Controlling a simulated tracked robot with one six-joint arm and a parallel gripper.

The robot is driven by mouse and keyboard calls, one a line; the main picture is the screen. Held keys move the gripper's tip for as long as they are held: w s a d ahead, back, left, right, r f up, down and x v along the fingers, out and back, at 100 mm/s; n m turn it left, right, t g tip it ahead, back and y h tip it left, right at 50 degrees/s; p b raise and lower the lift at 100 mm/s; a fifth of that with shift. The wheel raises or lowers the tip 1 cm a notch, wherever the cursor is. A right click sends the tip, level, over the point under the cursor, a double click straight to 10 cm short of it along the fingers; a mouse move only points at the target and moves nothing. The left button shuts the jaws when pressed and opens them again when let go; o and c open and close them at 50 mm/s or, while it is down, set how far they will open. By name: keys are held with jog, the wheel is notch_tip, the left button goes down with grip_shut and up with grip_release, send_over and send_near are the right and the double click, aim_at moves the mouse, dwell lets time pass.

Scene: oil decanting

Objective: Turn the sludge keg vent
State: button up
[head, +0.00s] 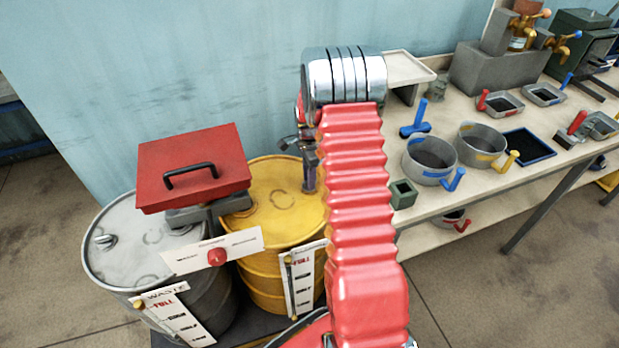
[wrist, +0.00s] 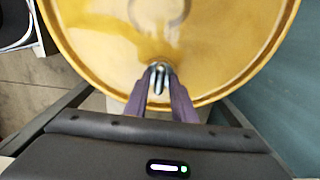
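The yellow keg (head: 268,190) stands beside the grey drum, with a dark ring-shaped mark on its lid. Its lid (wrist: 215,50) fills most of the wrist view. A small silver vent (wrist: 158,77) stands near the lid's edge there; in the head view my gripper hides it. My gripper (head: 309,186) points down over the back right of this lid. In the wrist view its two purple fingers (wrist: 159,80) sit one on each side of the vent, with no clear gap, and appear shut on it. Which keg is named sludge cannot be read.
The grey drum (head: 130,255) carries a WASTE gauge and its own silver fitting (head: 104,241). A red box with a black handle (head: 195,166) and a red knob (head: 217,257) stand close by. The blue wall (head: 150,80) is behind. The bench (head: 455,195) holds pots and trays.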

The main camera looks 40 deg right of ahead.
jog(key=shift+o, duration=0.8)
jog(key=shift+r, duration=0.1)
notch_tip(320, 180, up, 14)
jog(key=shift+f, duration=0.25)
dwell(0.3)
